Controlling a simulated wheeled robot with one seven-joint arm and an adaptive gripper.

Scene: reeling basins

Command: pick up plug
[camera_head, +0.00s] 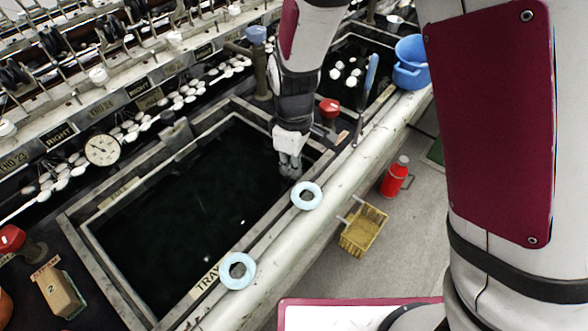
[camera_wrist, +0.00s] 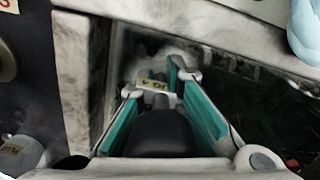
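My gripper (camera_head: 289,172) points down at the near right corner of the large dark basin in the head view. In the wrist view, its two teal-padded fingers (camera_wrist: 158,82) stand apart, with a gap between the tips. A small pale piece with a yellow tag (camera_wrist: 152,85) shows between the fingertips, by the basin's corner. It may be the plug, but I cannot tell for sure. I see no clear contact between it and the fingers. A dark rounded shape between the finger bases covers the view below. In the head view, my gripper hides this spot.
The large basin (camera_head: 100,245) holds dark water. Pale blue rings (camera_head: 306,196) lie on the front ledge. A red-capped valve (camera_head: 329,108) stands close to my arm. A blue bucket (camera_head: 411,62) is at the back right. A yellow basket (camera_head: 363,230) and red flask (camera_head: 396,177) are below the ledge.

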